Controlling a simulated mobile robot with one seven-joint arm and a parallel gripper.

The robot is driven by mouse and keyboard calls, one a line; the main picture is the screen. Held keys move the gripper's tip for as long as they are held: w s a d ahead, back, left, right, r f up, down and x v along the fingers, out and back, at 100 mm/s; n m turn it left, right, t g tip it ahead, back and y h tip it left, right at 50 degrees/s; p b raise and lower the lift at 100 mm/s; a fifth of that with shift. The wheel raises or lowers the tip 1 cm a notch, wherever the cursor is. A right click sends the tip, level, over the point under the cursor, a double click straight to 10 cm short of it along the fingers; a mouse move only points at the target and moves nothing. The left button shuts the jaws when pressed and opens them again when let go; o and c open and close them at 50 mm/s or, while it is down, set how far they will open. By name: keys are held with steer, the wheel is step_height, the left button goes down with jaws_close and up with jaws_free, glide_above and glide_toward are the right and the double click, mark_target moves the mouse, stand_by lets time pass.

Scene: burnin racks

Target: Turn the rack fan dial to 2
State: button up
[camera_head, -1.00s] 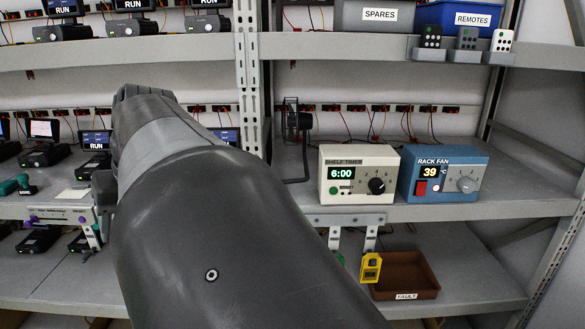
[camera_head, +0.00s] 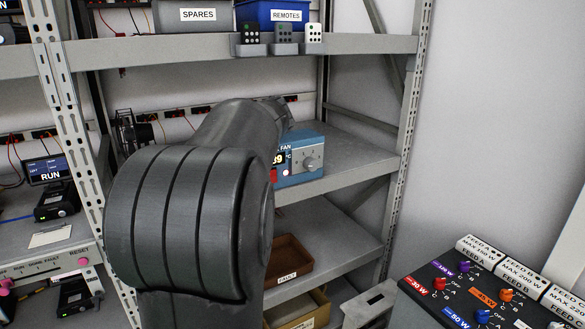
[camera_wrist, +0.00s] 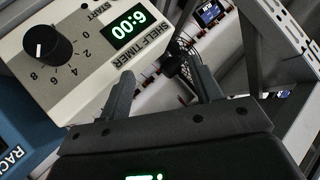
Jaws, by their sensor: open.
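The blue rack fan box (camera_head: 301,176) stands on the middle shelf in the head view, partly hidden behind my arm. Its grey dial (camera_head: 310,165) shows at the right of its front; the dial's setting is too small to read. In the wrist view only a blue corner of the rack fan box (camera_wrist: 14,150) shows at the lower left, without its dial. My gripper (camera_wrist: 166,82) is open and empty in the wrist view, beside the cream shelf timer (camera_wrist: 84,75). The timer appears upside down, with a black knob (camera_wrist: 47,46) and a 6:00 display.
Remotes in holders (camera_head: 282,42) sit on the upper shelf edge, near the blue REMOTES bin (camera_head: 274,14). A brown FAULT tray (camera_head: 288,262) lies on the lower shelf. A panel with coloured knobs (camera_head: 480,295) stands at the lower right. The shelf right of the fan box is clear.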

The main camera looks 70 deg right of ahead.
mark_target(314, 166)
steer(key=s+d+f+m+h, duration=0.25)
steer(key=s+d, duration=0.25)
steer(key=s, duration=0.4)
steer(key=s+d+f+m+t+h, duration=0.1)
steer(key=s+d+m+h, duration=0.15)
steer(key=s+d, duration=0.45)
steer(key=s+d+f+m+h, duration=0.1)
steer(key=s+d+f+h, duration=0.15)
steer(key=s, duration=0.85)
step_height(314, 166, down, 6)
steer(key=s+d+f+m+h, duration=0.1)
steer(key=s+d+m+h, duration=0.1)
steer(key=s+m+h, duration=0.3)
steer(key=shift+m+y, duration=0.3)
steer(key=shift+y, duration=0.45)
steer(key=x, duration=0.7)
steer(key=a+x, duration=0.1)
steer(key=x, duration=0.3)
steer(key=shift+w+d+r, duration=0.3)
steer(key=shift+w, duration=0.35)
steer(key=shift+c, duration=0.5)
steer(key=c, duration=0.9)
